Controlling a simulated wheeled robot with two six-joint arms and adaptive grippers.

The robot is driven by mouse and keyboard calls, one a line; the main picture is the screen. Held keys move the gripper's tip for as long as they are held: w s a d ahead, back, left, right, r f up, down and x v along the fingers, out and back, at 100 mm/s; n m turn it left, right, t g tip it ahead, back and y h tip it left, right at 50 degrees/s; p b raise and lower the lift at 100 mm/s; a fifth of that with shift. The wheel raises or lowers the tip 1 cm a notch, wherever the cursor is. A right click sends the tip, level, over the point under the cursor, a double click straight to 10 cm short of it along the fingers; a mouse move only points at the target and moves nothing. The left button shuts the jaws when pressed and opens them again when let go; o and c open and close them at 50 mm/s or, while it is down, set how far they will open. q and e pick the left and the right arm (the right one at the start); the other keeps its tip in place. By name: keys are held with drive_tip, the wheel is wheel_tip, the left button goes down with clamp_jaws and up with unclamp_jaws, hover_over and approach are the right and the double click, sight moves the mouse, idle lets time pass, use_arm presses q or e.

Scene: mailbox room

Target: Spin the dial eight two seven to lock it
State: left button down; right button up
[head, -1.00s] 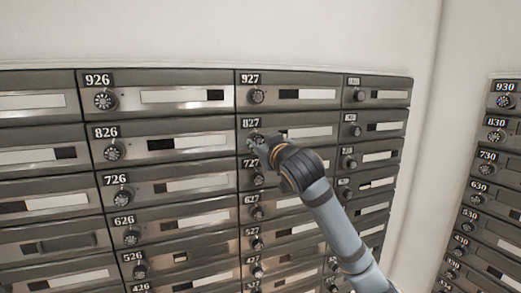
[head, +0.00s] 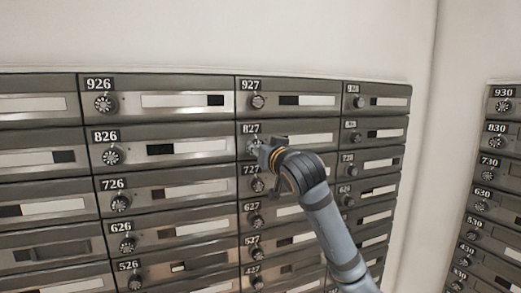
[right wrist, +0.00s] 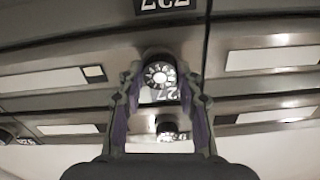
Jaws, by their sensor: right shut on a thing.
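The dial of box 827 (right wrist: 158,75) is a round knob with a pale marked face, in the middle of the right wrist view between my fingers. My right gripper (right wrist: 160,72) is shut on this dial, one finger on each side. In the head view my right gripper (head: 257,147) is at the same dial, just under the 827 label (head: 251,128), and hides most of it. Box 827's door (head: 312,133) is flush with the doors around it. The dial's exact setting is too small to read. My left gripper is not in view.
Dial 927 (head: 257,102) is above and dial 727 (head: 257,184) close below my gripper. Box 826 (head: 203,146) is to the left. Another bank of boxes (head: 493,160) stands at the right, past a bare wall corner.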

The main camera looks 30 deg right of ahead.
drive_tip(key=o, duration=1.2)
drive_tip(key=shift+w, duration=0.1)
drive_tip(key=shift+c, duration=0.2)
drive_tip(key=v, duration=0.7)
drive_tip(key=shift+s+a, duration=0.15)
drive_tip(key=shift+s, duration=0.1)
